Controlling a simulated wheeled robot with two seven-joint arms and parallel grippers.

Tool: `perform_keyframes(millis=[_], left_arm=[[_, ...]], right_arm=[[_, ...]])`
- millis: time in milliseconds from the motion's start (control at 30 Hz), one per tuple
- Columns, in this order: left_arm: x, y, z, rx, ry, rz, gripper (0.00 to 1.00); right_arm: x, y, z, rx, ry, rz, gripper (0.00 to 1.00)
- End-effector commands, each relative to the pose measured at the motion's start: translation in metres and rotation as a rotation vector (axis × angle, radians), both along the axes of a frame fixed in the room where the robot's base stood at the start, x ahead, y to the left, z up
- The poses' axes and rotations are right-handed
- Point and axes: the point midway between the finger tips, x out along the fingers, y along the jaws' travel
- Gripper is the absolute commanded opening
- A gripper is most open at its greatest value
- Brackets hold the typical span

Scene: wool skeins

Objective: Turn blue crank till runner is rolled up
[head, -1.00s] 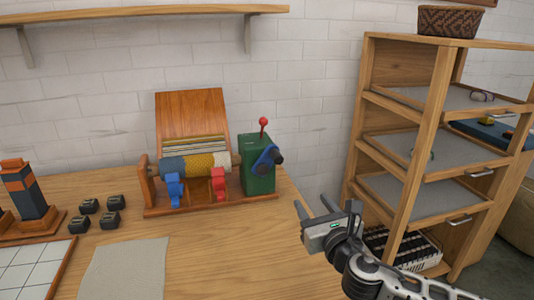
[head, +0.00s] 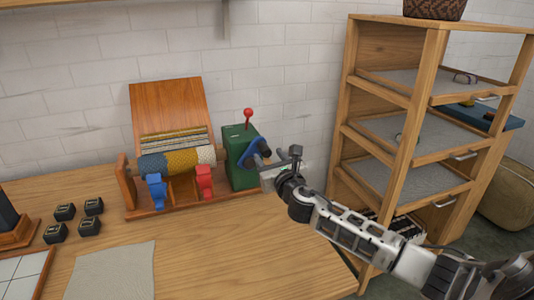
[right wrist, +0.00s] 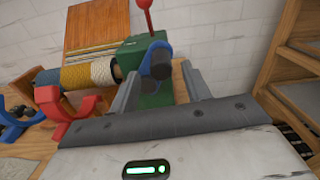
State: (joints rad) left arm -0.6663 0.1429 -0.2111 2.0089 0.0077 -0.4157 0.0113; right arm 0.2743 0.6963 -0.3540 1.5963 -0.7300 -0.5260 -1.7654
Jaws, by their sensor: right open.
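The blue crank (head: 252,154) is on the side of a green box (head: 238,148) at the right end of a wooden roller stand. It also shows in the right wrist view (right wrist: 152,52), with its dark handle pointing toward the camera. A roll in blue, mustard and cream bands (head: 181,160), apparently the runner, lies across the stand. My right gripper (head: 281,158) is open at the crank. In the right wrist view its fingers (right wrist: 160,88) stand on either side of the handle, with gaps visible. My left gripper is out of view.
A red-knobbed lever (head: 248,114) rises from the green box. Blue (head: 156,190) and red (head: 204,180) supports stand before the roll. A wooden shelf unit (head: 345,120) is at right. Small black blocks (head: 64,211) and a grey cloth (head: 112,270) lie on the table, whose front middle is clear.

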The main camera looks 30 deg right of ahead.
Motion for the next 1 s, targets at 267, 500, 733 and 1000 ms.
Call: perform_keyframes(millis=[267,500,733,1000], left_arm=[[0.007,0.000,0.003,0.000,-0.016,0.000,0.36],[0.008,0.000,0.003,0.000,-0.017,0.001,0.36],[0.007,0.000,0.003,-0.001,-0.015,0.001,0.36],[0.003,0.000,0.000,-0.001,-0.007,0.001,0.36]], right_arm=[[0.025,-0.006,-0.001,0.000,0.001,0.000,0.48],[0.026,-0.006,-0.001,0.000,0.001,0.002,0.48],[0.026,-0.006,-0.001,0.000,0.001,0.001,0.01],[0.029,-0.001,-0.002,0.014,-0.002,0.011,0.00]])
